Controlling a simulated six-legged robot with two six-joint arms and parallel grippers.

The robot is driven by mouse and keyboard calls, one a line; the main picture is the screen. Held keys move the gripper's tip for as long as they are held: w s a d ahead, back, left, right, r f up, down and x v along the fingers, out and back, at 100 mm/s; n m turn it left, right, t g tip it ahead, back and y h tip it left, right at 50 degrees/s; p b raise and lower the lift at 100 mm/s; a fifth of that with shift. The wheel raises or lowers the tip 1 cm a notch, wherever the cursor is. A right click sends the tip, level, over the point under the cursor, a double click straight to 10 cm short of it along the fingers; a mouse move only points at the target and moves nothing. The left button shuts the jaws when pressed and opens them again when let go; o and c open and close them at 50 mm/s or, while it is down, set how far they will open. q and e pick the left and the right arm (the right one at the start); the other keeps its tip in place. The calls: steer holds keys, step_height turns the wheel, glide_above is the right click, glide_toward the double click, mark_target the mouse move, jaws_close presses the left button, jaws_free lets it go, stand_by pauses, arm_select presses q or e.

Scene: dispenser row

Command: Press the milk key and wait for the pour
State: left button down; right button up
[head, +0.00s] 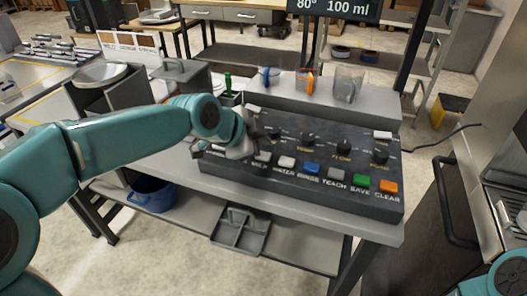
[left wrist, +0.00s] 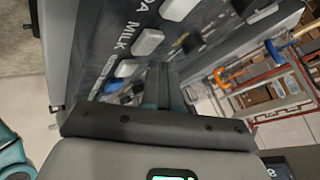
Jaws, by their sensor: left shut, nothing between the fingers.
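The dark sloped key panel (head: 300,185) stands on the grey bench. The white milk key (head: 262,157) sits in its front row, above its label, just right of my left gripper. In the left wrist view the milk key (left wrist: 148,42) shows beside the word MILK. My left gripper (head: 250,138) is shut and empty, over the left part of the panel. Its dark fingers (left wrist: 160,85) also show in the left wrist view, and I see no clear contact with the milk key. The display (head: 333,8) reads 80° and 100 ml. My right gripper is out of view.
Close right of the milk key are the water key (head: 287,162), blue rinse key (head: 311,168) and more keys. Knobs (head: 307,140) stand behind them. Jugs (head: 348,83) stand on the rear ledge. A blue bucket (head: 152,194) is on the lower shelf.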

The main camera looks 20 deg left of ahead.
arm_select(q)
steer(key=shift+r+p, duration=1.8)
steer(key=shift+r, duration=0.75)
steer(key=shift+f, duration=0.1)
